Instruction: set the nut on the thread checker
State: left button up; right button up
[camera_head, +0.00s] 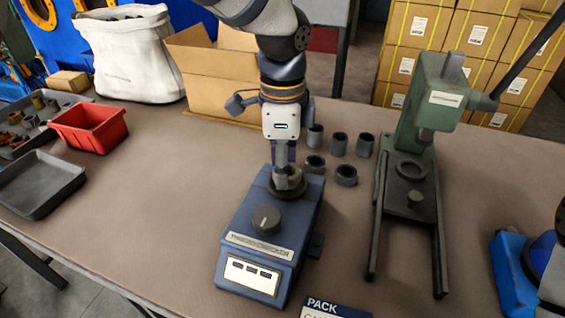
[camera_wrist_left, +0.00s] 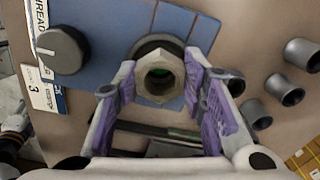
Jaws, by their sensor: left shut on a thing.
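The blue thread checker (camera_head: 262,228) stands on the table with a knob and a display on its sloped front. It also shows in the left wrist view (camera_wrist_left: 105,25). My left gripper (camera_head: 288,170) points down over its round dark seat (camera_head: 287,190). The gripper is shut on the nut (camera_wrist_left: 160,77), a grey hex piece between the purple finger pads. The nut is at the seat, roughly centred over it in the left wrist view; I cannot tell whether it touches. In the head view the fingers partly hide the nut. My right gripper is not seen.
Several dark cylinders (camera_head: 339,143) stand right of the checker. A green press (camera_head: 427,110) is farther right. A red bin (camera_head: 90,127), a grey tray (camera_head: 38,184) and a white bag (camera_head: 128,60) are left. A cardboard box (camera_head: 215,75) stands behind. The left-middle table is clear.

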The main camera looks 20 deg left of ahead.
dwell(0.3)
pick_arm(q)
jog(key=shift+r, duration=0.1)
jog(key=shift+f, duration=0.75)
jog(key=o, duration=1)
